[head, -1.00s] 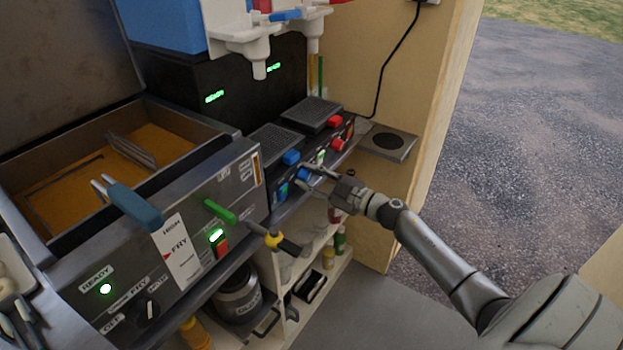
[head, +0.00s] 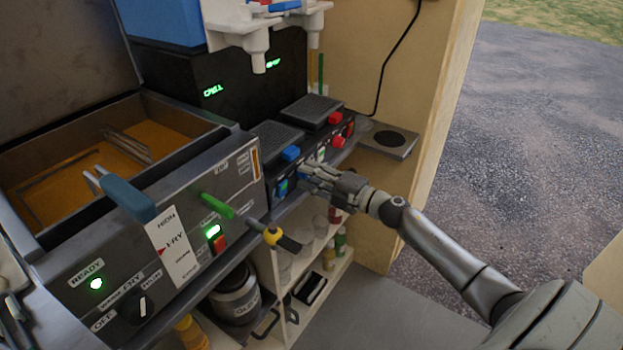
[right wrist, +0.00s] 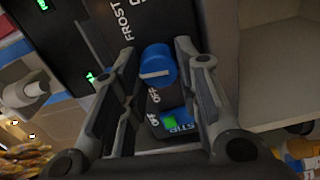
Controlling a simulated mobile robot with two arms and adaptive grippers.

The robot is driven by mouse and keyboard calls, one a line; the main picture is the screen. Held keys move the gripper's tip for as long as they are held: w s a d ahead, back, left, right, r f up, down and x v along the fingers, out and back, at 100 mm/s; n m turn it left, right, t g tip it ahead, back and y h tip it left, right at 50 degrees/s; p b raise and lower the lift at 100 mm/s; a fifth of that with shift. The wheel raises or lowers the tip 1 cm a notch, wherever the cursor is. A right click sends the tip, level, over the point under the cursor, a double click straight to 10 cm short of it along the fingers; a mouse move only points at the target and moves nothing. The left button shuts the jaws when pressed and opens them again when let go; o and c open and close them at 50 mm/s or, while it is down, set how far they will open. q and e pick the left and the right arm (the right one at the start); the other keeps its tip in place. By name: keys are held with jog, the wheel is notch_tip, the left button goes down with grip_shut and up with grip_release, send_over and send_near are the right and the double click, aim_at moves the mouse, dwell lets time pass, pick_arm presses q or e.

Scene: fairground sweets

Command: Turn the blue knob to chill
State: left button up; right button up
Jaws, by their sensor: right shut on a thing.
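The blue knob (right wrist: 158,64) sits on the dark front panel of the slush machine, with a white pointer line across its face. White FROST and OFF lettering is beside it in the right wrist view. My right gripper (right wrist: 156,78) has its fingers on either side of the knob and is shut on it. In the head view, my right gripper (head: 306,178) reaches the panel from the right and largely hides the knob. A green display (head: 212,90) on the black machine appears to read CHILL.
A blue-and-green lit switch (right wrist: 172,124) is close to the knob. A red knob (head: 339,141) is further right on the panel. The fryer (head: 110,235) stands at left, its green lever (head: 217,206) sticking out. Shelves with bottles are below.

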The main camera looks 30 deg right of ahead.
jog(key=shift+f+n, duration=0.1)
jog(key=shift+n, duration=0.5)
jog(key=o, duration=1)
jog(key=v, duration=1.2)
